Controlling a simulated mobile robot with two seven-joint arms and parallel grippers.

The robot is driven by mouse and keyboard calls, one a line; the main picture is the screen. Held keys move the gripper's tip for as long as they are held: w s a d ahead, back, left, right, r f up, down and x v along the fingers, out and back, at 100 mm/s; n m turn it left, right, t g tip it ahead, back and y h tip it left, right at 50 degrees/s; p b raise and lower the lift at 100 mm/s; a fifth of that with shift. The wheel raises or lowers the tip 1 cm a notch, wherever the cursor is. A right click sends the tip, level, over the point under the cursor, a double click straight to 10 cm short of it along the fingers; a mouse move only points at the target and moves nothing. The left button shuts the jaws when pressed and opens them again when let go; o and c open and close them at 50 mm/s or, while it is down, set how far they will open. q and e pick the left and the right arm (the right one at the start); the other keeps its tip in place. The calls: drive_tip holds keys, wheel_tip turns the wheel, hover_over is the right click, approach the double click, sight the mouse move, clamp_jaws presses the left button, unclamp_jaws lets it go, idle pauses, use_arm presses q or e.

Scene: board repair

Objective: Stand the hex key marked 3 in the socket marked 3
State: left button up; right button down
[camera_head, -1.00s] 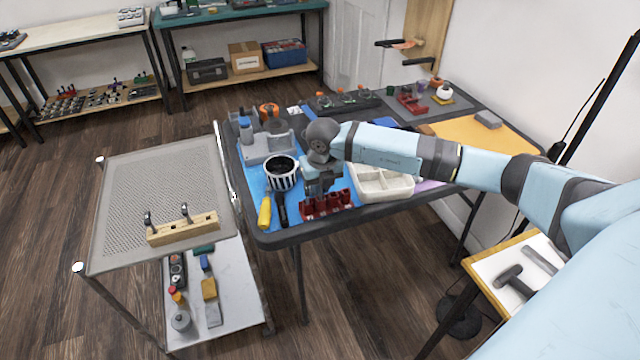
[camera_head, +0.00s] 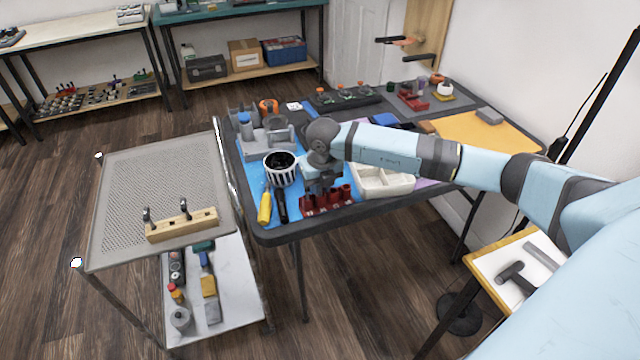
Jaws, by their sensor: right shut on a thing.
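My right gripper (camera_head: 322,190) points down over a dark red rack (camera_head: 327,203) with several round sockets, at the front edge of the table. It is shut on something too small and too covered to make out. I cannot tell whether that thing touches the rack. A wooden block (camera_head: 182,226) on the perforated cart top holds two small upright dark-headed pieces. No number marks can be read, so I cannot pick out the hex key or socket marked 3. My left gripper is out of view.
A striped cup (camera_head: 281,169), a yellow-handled tool (camera_head: 265,207) and a black-handled tool (camera_head: 281,205) lie close left of the gripper. A pale compartment tray (camera_head: 383,182) is just right. The perforated cart top (camera_head: 160,180) is mostly clear.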

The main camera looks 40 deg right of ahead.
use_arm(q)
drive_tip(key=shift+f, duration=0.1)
use_arm(e)
drive_tip(key=shift+f, duration=0.25)
drive_tip(key=c, duration=0.9)
unclamp_jaws()
drive_tip(key=shift+r, duration=0.1)
drive_tip(key=shift+r+p, duration=0.8)
drive_tip(key=shift+r, duration=0.35)
drive_tip(key=shift+r+p, duration=1.4)
drive_tip(key=shift+r, duration=0.9)
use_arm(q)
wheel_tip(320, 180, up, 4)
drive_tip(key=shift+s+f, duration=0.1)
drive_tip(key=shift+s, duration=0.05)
use_arm(e)
drive_tip(key=shift+s+f, duration=0.1)
